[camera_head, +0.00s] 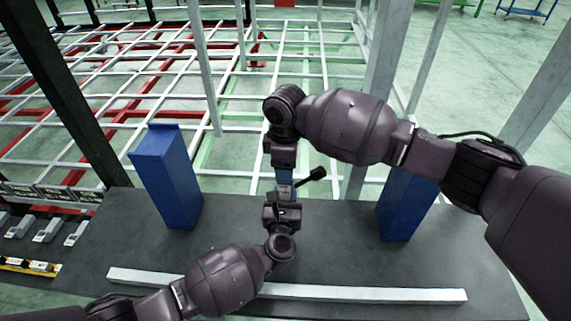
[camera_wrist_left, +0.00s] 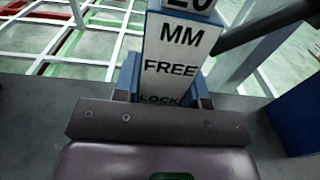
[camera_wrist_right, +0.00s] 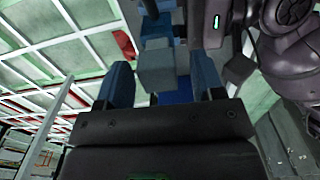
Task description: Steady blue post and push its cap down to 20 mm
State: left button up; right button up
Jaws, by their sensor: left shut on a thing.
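The middle post (camera_head: 284,188) stands on the dark bench, mostly hidden between my grippers in the head view. In the left wrist view its white face (camera_wrist_left: 170,70) reads "20", "MM", "FREE" and "LOCK". My left gripper (camera_head: 282,205) is shut on it, with blue fingers on both sides. A black lever (camera_head: 316,174) sticks out to the right of the post. My right gripper (camera_head: 283,166) is above the post, pointing down. Its blue fingers are apart in the right wrist view (camera_wrist_right: 162,82). A grey block (camera_wrist_right: 155,68), perhaps the cap, shows between them with gaps at its sides.
Larger blue posts stand on the bench (camera_head: 235,240) at left (camera_head: 168,180) and right (camera_head: 405,205). A long white bar (camera_head: 350,294) lies along the front. Grey uprights and a white lattice frame (camera_head: 130,90) stand behind. Small grey parts (camera_head: 48,229) lie at far left.

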notch_tip(320, 180, up, 12)
dwell(0.7)
jog(key=shift+s, duration=0.1)
